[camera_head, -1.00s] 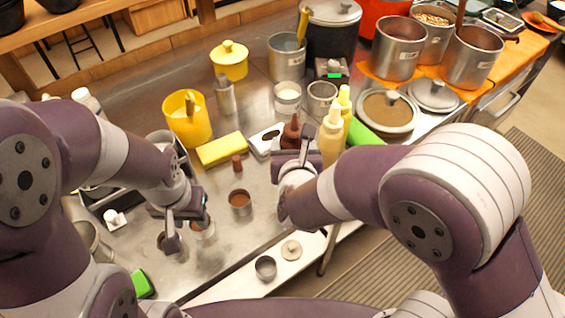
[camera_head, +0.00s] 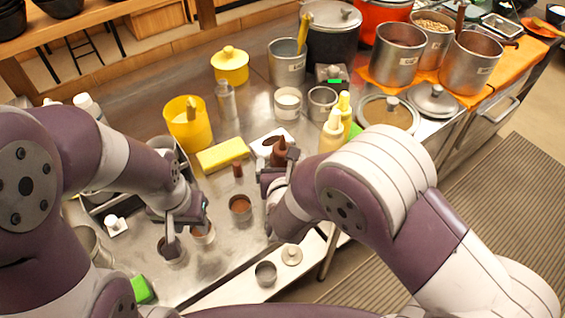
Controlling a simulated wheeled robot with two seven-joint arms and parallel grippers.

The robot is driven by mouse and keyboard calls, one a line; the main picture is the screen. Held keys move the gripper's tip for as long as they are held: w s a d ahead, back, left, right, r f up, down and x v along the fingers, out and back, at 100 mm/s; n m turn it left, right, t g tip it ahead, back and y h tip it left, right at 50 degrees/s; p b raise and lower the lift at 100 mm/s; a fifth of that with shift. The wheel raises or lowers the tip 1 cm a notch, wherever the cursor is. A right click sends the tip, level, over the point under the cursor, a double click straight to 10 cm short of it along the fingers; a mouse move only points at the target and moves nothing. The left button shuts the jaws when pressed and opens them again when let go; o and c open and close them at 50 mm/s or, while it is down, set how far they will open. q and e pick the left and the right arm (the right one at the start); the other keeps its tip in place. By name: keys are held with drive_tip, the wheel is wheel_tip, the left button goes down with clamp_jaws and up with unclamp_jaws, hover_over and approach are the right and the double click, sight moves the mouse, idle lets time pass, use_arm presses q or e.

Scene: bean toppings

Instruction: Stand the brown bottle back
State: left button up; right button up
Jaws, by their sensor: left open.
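The brown bottle (camera_head: 279,152) is in the middle of the camera_head view, at my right gripper (camera_head: 277,168). It looks tilted, and its lower part is partly hidden by the gripper. The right gripper appears shut on it, though the fingers are partly covered. My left gripper (camera_head: 188,217) is open and low over the counter's front left, above a small cup with a brown filling (camera_head: 203,234) and a dark cup (camera_head: 172,250).
Two pale yellow bottles (camera_head: 331,137) stand close to the right of the brown bottle. Steel pots (camera_head: 397,52) stand at the back right.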

drive_tip(key=shift+r+p, duration=0.2)
drive_tip(key=shift+p, duration=0.1)
drive_tip(key=shift+s, duration=0.35)
drive_tip(key=v, duration=1.1)
drive_tip(key=w+d+f+n+g+y, duration=0.25)
drive_tip(key=d+n+g, duration=0.2)
drive_tip(key=n, duration=1.35)
drive_tip(key=s+d+n+g+h+p, duration=0.1)
drive_tip(key=s+d+n+g, duration=0.2)
drive_tip(key=d+n, duration=0.3)
drive_tip(key=s+d+r+n+g+h+p, duration=0.1)
drive_tip(key=s+d+n+g+h, duration=0.1)
drive_tip(key=s+d+n+g, duration=0.2)
drive_tip(key=shift+s+d+r+n+g, duration=0.3)
drive_tip(key=shift+d+n, duration=1.45)
drive_tip(key=shift+n, duration=2.15)
